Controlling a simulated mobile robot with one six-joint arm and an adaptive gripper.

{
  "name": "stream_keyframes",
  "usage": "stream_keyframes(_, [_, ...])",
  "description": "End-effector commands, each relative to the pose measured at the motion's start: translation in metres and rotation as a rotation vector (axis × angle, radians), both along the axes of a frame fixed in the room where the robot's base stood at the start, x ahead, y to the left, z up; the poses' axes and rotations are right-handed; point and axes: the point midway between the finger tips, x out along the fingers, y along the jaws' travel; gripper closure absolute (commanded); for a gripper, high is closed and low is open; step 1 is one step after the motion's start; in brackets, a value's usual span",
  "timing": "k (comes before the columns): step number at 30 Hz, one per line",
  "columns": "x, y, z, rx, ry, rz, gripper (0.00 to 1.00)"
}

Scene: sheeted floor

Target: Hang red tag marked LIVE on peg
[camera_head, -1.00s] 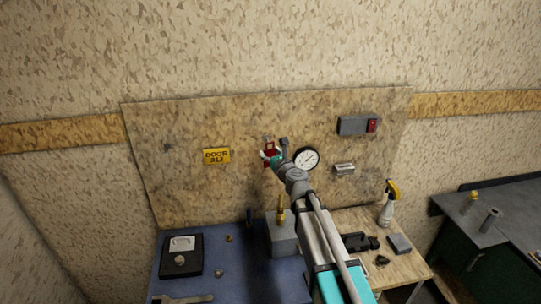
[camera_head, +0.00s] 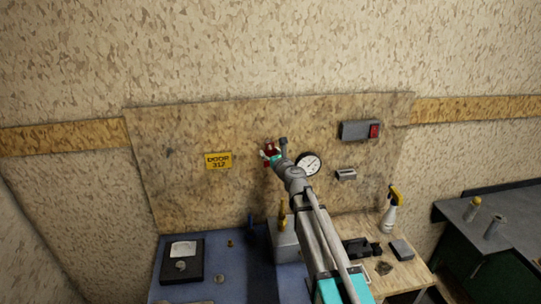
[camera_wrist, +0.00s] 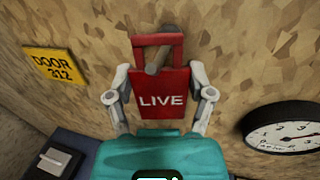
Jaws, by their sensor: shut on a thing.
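The red tag (camera_wrist: 160,95) has white LIVE lettering and a framed opening at its top. It is upright in front of the board in the wrist view, and shows small and red in the head view (camera_head: 270,145). My gripper (camera_wrist: 160,100) is shut on the tag, one grey finger on each side edge; it also shows in the head view (camera_head: 268,153). A grey peg (camera_wrist: 154,69) shows in the tag's opening, near its lower edge. I cannot tell whether the tag's frame rests on it.
A yellow DOOR 312 sign (camera_head: 218,160) is left on the board (camera_head: 180,125). A round gauge (camera_head: 308,163) is close on the right, with a grey switch box (camera_head: 358,130) beyond. A black meter (camera_head: 182,260) and a spray bottle (camera_head: 391,212) stand below.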

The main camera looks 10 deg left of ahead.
Motion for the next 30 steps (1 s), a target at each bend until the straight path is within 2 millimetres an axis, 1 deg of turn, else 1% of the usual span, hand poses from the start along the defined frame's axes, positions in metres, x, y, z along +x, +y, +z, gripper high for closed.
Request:
stream_keyframes(10, [0.0103, 0.0035, -0.0078, 0.0, 0.0, 0.0, 0.69])
stream_keyframes(30, [0.0117, 0.004, -0.0097, 0.0, 0.0, 0.0, 0.69])
